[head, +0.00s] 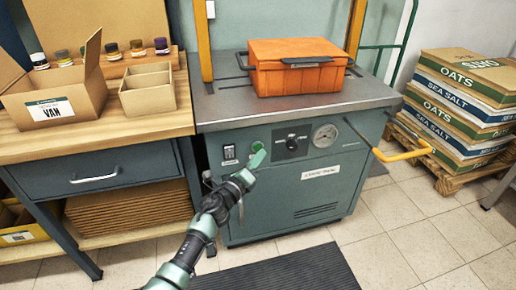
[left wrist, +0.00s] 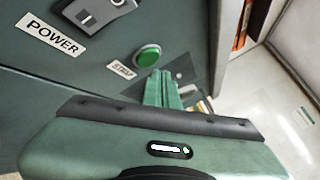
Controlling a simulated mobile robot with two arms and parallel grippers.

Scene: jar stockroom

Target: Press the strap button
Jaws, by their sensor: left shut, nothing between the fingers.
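The strap button is a round green button (left wrist: 148,55) on the machine's front panel, with a small label (left wrist: 121,70) beside it in the left wrist view. In the head view the button (head: 257,146) shows just above my left gripper (head: 257,160). My left gripper also shows in the left wrist view (left wrist: 161,78); its green fingers are shut and empty, with tips close to the button's lower right edge. I cannot tell whether they touch it. The strapping machine (head: 270,215) is grey-green. My right gripper is not in view.
A power switch (head: 229,153) is left of the button; a black dial (head: 291,145) and a gauge (head: 325,136) are right. An orange case (head: 297,80) sits on top. A yellow handle (head: 404,154) sticks out at right. A wooden bench (head: 100,125) with boxes stands left.

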